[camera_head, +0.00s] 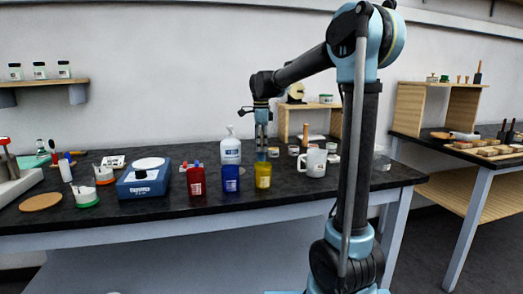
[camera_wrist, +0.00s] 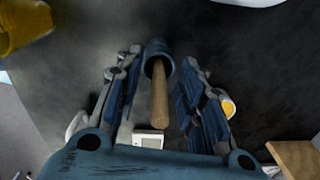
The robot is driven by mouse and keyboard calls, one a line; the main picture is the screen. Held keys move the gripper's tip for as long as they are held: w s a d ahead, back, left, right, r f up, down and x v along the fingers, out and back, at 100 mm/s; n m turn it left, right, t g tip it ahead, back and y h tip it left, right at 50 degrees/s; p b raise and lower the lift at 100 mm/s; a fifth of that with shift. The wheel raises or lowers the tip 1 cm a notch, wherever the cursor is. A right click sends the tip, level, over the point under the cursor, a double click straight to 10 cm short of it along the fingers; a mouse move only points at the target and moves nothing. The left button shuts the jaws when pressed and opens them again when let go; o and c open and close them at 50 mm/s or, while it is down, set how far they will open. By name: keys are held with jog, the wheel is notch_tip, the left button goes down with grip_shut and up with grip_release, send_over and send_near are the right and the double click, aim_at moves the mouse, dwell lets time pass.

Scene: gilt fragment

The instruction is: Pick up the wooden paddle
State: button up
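My gripper (camera_wrist: 161,62) is open, with a finger on each side and a visible gap to both sides of the handle. In the head view my gripper (camera_head: 262,147) points down over the black table, behind the yellow bottle (camera_head: 263,176) and right of the white pump bottle (camera_head: 231,148). I cannot make out the paddle for certain in the head view.
A blue bottle (camera_head: 231,179) and a red bottle (camera_head: 196,181) stand left of the yellow one. A white mug (camera_head: 312,162) and small jars stand to the right. A wooden shelf box (camera_head: 284,121) is behind. The scale (camera_head: 143,181) sits left.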

grip_shut()
dwell(0.3)
